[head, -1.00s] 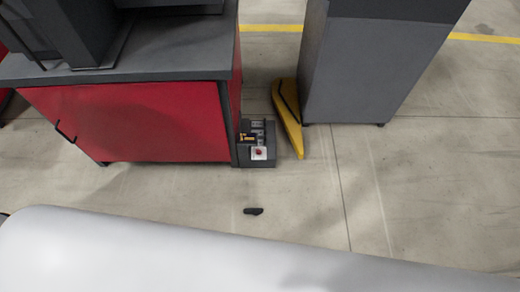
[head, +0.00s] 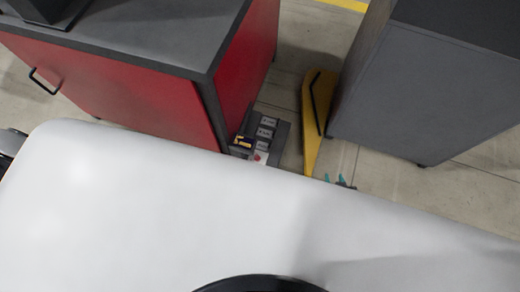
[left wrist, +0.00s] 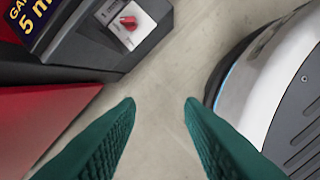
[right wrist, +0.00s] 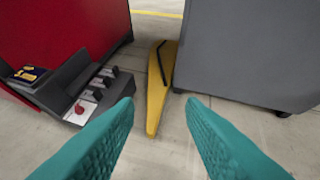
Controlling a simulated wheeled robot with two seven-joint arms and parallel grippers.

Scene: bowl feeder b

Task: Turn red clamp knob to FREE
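The red clamp knob (head: 257,157) sits on a small white plate on a dark fixture (head: 283,133), low beside the red cabinet. In the left wrist view the knob (left wrist: 128,22) is at the top, lying roughly sideways on its plate; the labels are too small to read. My left gripper (left wrist: 160,101) is open and empty, its fingertips apart from the knob. In the right wrist view the knob (right wrist: 80,107) is at the left. My right gripper (right wrist: 160,100) is open and empty; its teal tips (head: 340,181) show in the head view, right of the fixture.
The red cabinet (head: 150,95) stands left of the fixture, and a "5 mm" sign (left wrist: 40,20) shows beside the knob. A yellow piece (head: 316,120) stands on the right, next to a grey cabinet (head: 420,100). Bare floor (right wrist: 150,160) lies in front.

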